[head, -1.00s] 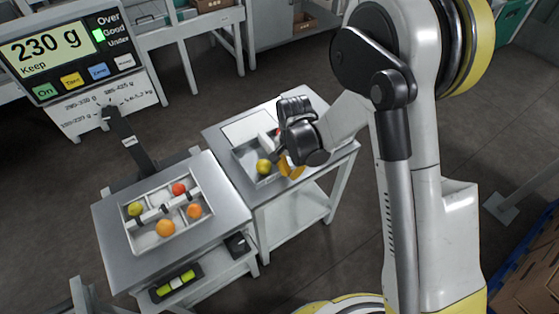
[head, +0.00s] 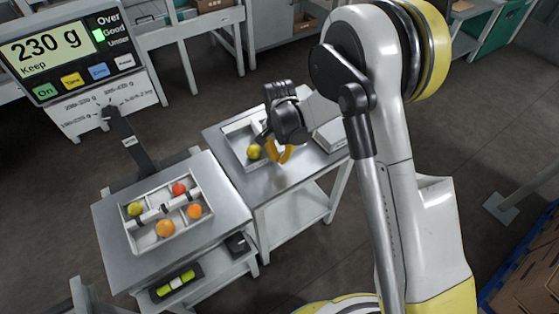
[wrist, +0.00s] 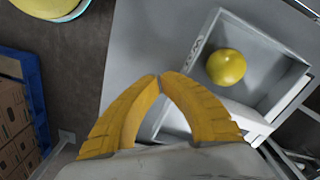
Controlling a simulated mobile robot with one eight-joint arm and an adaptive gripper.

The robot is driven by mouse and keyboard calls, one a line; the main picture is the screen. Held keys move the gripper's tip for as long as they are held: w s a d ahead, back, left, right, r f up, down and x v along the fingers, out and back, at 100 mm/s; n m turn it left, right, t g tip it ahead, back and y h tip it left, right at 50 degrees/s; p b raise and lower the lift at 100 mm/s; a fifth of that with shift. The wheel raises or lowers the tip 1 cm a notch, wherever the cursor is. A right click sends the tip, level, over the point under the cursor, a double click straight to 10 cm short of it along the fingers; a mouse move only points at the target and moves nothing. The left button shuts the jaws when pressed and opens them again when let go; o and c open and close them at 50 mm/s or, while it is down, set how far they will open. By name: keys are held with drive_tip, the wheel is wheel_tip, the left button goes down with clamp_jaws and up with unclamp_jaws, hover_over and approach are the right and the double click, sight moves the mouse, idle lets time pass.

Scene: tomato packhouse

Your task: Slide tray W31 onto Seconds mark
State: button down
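A grey tray (wrist: 262,38) with raised walls stands on the right-hand steel table. A yellow tomato (wrist: 226,67) lies in it, beside a pale divider bar. The tray also shows in the head view (head: 229,134), at the table's far left part, partly behind my wrist. No Seconds lettering is legible; the tray overlaps where a pale rectangle showed earlier. My gripper (wrist: 160,78) has its yellow fingertips together, with nothing between them, beside the tray's near side. I cannot tell whether they touch it.
A pale flat-topped object (head: 332,136) stands on the same table, right of my gripper. The right table's front (head: 268,178) is clear.

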drive_tip(key=shift+w+a, duration=0.5)
drive_tip(key=shift+w, duration=0.35)
drive_tip(key=shift+w+a, duration=0.55)
drive_tip(key=shift+w, duration=0.3)
drive_tip(key=shift+w+a, duration=0.5)
drive_tip(key=shift+w, duration=0.35)
drive_tip(key=shift+w+a, duration=0.1)
drive_tip(key=shift+w, duration=0.05)
drive_tip(key=shift+w+a, duration=0.1)
drive_tip(key=shift+w, duration=0.05)
drive_tip(key=shift+s+d, duration=0.75)
drive_tip(key=shift+s, duration=0.45)
drive_tip(key=shift+s+d, duration=0.75)
drive_tip(key=shift+s, duration=0.5)
drive_tip(key=shift+s+d, duration=0.75)
drive_tip(key=shift+s, duration=0.45)
wheel_tip(320, 180, up, 8)
